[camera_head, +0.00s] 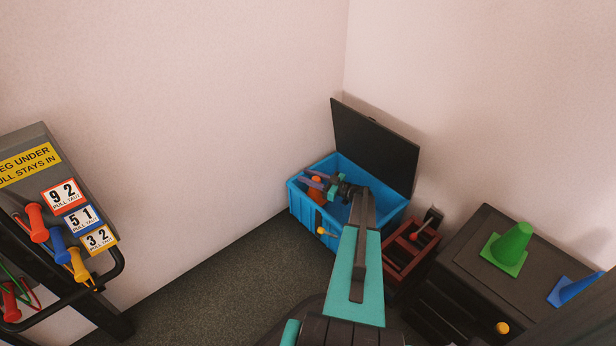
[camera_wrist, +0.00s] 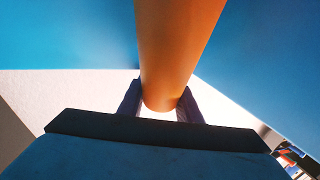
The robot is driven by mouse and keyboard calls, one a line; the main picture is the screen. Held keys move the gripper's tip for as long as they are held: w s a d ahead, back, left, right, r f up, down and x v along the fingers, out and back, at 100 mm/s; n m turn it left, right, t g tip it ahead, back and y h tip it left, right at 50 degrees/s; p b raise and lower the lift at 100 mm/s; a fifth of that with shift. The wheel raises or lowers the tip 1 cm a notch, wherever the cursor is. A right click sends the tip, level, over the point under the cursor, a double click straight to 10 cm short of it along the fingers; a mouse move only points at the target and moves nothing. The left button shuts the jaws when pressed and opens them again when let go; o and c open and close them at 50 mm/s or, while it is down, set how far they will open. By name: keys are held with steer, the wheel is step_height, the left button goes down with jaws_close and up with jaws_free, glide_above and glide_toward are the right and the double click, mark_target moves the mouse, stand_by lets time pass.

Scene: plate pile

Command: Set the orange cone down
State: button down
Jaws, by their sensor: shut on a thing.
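The orange cone (camera_head: 316,190) is inside the open blue crate (camera_head: 308,212), near its left end. My gripper (camera_head: 312,179) is over the crate with its purple fingers at the cone. In the wrist view the cone (camera_wrist: 178,45) stands between the two fingers (camera_wrist: 160,103), which are shut on it. Blue crate walls (camera_wrist: 65,35) show on both sides there. The crate's near wall hides the cone's lower part in the head view, and I cannot tell whether it touches the crate floor.
The crate's black lid (camera_head: 375,145) stands open behind it. A dark red rack (camera_head: 405,255) is right of the crate. A dark cabinet (camera_head: 470,262) carries a green cone (camera_head: 511,244) and a blue cone (camera_head: 573,287). A sign rack (camera_head: 45,150) with coloured handles stands left.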

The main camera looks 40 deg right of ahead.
mark_target(320, 181)
steer(key=shift+f, duration=0.55)
steer(key=c, duration=1.3)
jaws_free()
steer(key=shift+f, duration=0.1)
steer(key=shift+o, duration=0.2)
steer(key=shift+r, duration=0.2)
steer(key=shift+r+b, duration=0.25)
steer(key=shift+b, duration=0.1)
steer(key=p+v, duration=0.1)
steer(key=v, duration=0.3)
steer(key=r+p+v, duration=0.1)
steer(key=v, duration=0.1)
steer(key=shift+s+d+f+p, duration=0.1)
steer(key=shift+s+d+p, duration=0.05)
steer(key=shift+s+p, duration=0.15)
steer(key=shift+s+d, duration=0.1)
steer(key=shift+s, duration=0.35)
steer(key=shift+r+p, duration=0.2)
steer(key=shift+p, duration=0.15)
